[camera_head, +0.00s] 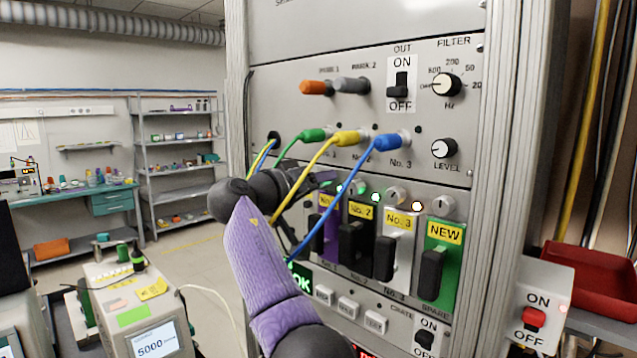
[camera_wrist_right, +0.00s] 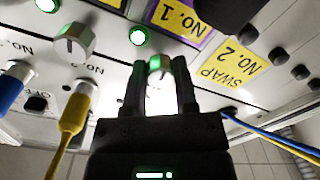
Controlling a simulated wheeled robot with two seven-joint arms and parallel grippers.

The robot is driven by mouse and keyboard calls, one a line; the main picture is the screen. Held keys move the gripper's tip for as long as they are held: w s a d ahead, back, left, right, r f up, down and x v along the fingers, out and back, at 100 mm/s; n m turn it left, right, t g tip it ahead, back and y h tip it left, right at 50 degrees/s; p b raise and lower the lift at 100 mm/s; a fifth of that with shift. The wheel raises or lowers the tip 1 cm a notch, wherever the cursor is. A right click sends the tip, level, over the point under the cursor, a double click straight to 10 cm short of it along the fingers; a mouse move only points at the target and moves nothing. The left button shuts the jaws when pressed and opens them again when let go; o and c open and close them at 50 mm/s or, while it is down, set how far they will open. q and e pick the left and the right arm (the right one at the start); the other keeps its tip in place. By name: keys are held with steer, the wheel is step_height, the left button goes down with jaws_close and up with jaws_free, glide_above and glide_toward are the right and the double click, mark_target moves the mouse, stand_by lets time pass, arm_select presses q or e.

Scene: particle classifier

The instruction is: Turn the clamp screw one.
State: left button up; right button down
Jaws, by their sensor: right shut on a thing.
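Clamp screw one (camera_wrist_right: 155,74) is a small round knob below the yellow No. 1 label (camera_wrist_right: 181,17) in the right wrist view. My right gripper (camera_wrist_right: 157,84) is shut on this knob, with one finger on each side. In the head view my right gripper (camera_head: 312,186) reaches the panel above the purple No. 1 module (camera_head: 327,229) and hides most of the screw. A green lamp (camera_wrist_right: 138,36) glows close to the screw. The neighbouring clamp screw (camera_wrist_right: 74,40) stands clear of the fingers. My left gripper is not in view.
Green, yellow and blue cable plugs (camera_head: 386,142) stick out above the modules, and their cables hang close to my right arm. Black module handles (camera_head: 386,258) protrude below. A yellow SWAP No. 2 label (camera_wrist_right: 231,69) and black pegs (camera_wrist_right: 278,57) are beside the gripper.

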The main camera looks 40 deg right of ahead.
steer(key=shift+f, duration=0.2)
steer(key=shift+c, duration=1.9)
jaws_free()
steer(key=shift+r, duration=0.1)
steer(key=a+b, duration=0.2)
steer(key=a, duration=0.8)
steer(key=shift+s, duration=0.45)
steer(key=shift+r, duration=0.1)
